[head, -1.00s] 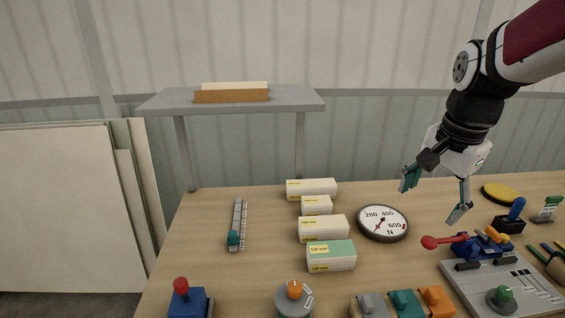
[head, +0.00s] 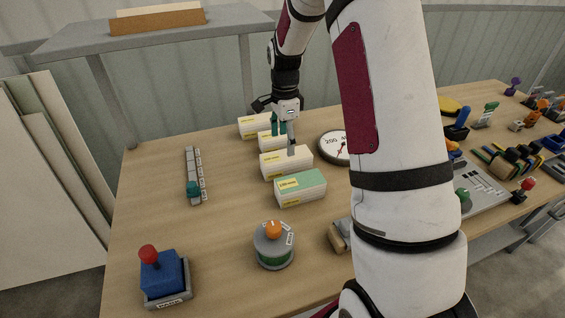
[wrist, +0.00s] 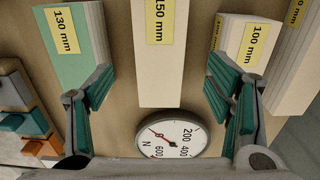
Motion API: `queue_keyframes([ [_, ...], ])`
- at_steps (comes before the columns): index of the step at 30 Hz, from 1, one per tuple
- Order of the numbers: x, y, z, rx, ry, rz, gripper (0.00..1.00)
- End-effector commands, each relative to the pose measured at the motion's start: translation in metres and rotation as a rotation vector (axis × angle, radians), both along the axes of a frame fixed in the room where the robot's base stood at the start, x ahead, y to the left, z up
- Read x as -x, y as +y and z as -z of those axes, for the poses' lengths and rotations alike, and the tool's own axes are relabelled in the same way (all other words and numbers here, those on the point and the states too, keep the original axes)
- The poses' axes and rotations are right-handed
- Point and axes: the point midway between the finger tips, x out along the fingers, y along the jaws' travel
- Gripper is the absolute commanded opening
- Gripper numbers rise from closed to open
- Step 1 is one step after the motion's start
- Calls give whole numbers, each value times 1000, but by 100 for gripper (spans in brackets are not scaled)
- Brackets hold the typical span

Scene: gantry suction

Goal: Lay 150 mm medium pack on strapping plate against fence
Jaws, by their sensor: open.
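The 150 mm medium pack (head: 283,166) is a white block with a yellow label. It lies on the wooden table in a row of packs, behind the green-topped 130 mm pack (head: 300,187). My gripper (head: 283,137) is over the row with its fingers pointing down. In the wrist view the 150 mm pack (wrist: 160,75) shows between the two open fingers, and no grip on it is seen. A raised grey shelf (head: 75,40) at the back left bears a brown strip with a pale block behind it; I cannot tell whether this is the strapping plate and fence.
The 100 mm pack (wrist: 257,45) lies close by the right finger. A round dial gauge (head: 331,147) is right of the row. A red-knobbed blue box (head: 163,277) and an orange-knobbed dial (head: 273,246) stand in front. The table's left part is mostly clear.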

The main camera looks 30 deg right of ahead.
Motion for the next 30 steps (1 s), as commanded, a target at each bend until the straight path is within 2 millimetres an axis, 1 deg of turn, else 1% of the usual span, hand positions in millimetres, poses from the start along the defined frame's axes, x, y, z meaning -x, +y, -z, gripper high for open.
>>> queue_keyframes([
  [1, 1, 0, 8, -1, 4, -1, 73],
  [3, 1, 0, 17, -1, 3, -1, 73],
  [11, 1, -1, 35, -2, 3, 1, 73],
  [15, 2, -3, 56, -2, 4, -1, 73],
  [19, 1, -4, 72, 0, 1, -1, 73],
  [23, 1, -3, 79, 0, 1, -1, 73],
  [29, 0, -3, 79, 0, 0, -1, 73],
  [30, 0, -3, 79, 0, 0, -1, 67],
])
